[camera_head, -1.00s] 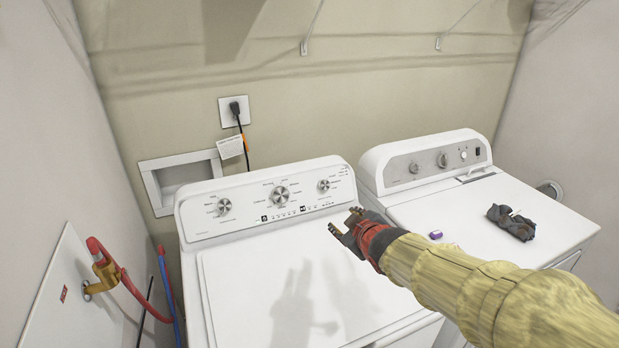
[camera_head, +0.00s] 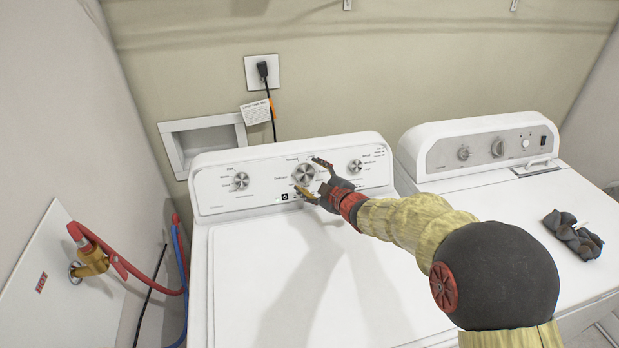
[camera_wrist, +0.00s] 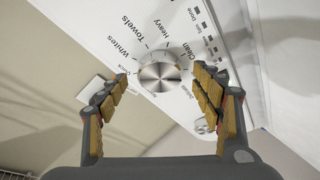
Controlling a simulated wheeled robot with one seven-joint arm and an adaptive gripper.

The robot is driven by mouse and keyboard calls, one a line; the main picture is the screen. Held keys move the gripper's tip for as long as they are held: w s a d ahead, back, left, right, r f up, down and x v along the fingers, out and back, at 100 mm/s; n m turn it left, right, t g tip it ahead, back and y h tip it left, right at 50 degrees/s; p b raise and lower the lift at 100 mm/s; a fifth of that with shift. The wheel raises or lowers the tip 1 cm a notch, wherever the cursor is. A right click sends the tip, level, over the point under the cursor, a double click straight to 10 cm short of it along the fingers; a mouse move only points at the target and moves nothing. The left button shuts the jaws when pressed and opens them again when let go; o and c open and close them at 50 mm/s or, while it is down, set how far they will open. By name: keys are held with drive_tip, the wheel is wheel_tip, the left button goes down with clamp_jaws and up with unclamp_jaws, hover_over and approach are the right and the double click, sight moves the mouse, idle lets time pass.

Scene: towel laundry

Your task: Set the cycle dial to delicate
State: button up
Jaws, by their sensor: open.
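The left white machine (camera_head: 235,280) has a back panel with three round silver dials. The middle dial (camera_head: 304,174) is the largest and has printed labels around it. In the wrist view, this dial (camera_wrist: 160,76) is ringed by words such as Whites, Towels, Heavy and Clean; other labels are too small or partly hidden to read. My gripper (camera_head: 309,177) is at the middle dial, with its fingers on either side of it. In the wrist view my gripper (camera_wrist: 160,74) is open around the dial. I cannot tell whether either finger touches it.
The left dial (camera_head: 240,181) and right dial (camera_head: 355,166) are on the same panel. The right machine (camera_head: 490,200) carries a dark crumpled cloth (camera_head: 572,235) on top. Red and blue hoses (camera_head: 130,268) run at the left. The left machine's lid is clear.

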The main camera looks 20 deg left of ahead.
drive_tip(key=shift+w+a+f, duration=0.2)
drive_tip(key=shift+w+a, duration=0.15)
drive_tip(key=shift+a, duration=0.1)
drive_tip(key=c, duration=0.4)
drive_tip(key=c, duration=0.7)
drive_tip(key=shift+c, duration=0.3)
